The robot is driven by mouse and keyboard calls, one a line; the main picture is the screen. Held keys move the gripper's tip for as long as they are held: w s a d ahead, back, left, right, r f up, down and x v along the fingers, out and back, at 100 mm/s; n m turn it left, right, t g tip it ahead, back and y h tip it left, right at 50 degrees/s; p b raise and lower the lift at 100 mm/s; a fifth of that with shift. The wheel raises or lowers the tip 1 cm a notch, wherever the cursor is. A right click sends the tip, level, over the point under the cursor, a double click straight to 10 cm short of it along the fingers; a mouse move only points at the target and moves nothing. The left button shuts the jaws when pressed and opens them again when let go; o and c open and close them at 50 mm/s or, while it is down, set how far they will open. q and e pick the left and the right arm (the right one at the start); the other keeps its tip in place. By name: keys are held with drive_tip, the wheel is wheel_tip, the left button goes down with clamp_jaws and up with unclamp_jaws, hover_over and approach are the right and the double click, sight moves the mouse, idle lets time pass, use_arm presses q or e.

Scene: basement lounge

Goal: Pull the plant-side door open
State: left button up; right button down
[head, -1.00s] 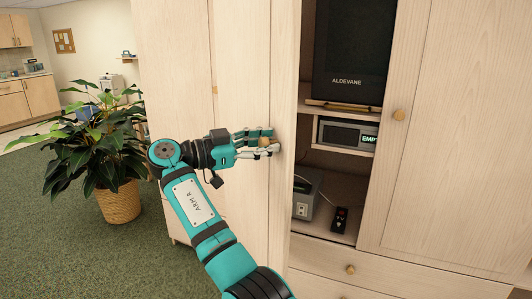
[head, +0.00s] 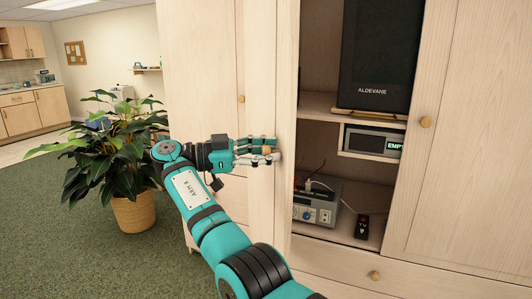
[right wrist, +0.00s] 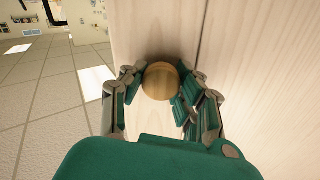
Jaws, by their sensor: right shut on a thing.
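The plant-side door (head: 266,60) is a pale wood cabinet door, standing open with its free edge beside a dark-shadowed compartment. Its round wooden knob (head: 266,150) sits between the fingers of my right gripper (head: 262,148), which comes in from the left of the door. In the right wrist view the knob (right wrist: 160,80) shows between the two sets of fingers of my right gripper (right wrist: 160,88), which are shut on it. The potted plant (head: 115,160) stands on the carpet to the left. My left gripper is not in view.
A closed door (head: 465,140) is on the right. Green carpet (head: 80,250) is free at lower left.

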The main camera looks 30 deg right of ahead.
sight(281, 108)
drive_tip(key=c, duration=0.9)
unclamp_jaws()
drive_tip(key=shift+r, duration=4.95)
drive_tip(key=shift+c, duration=0.2)
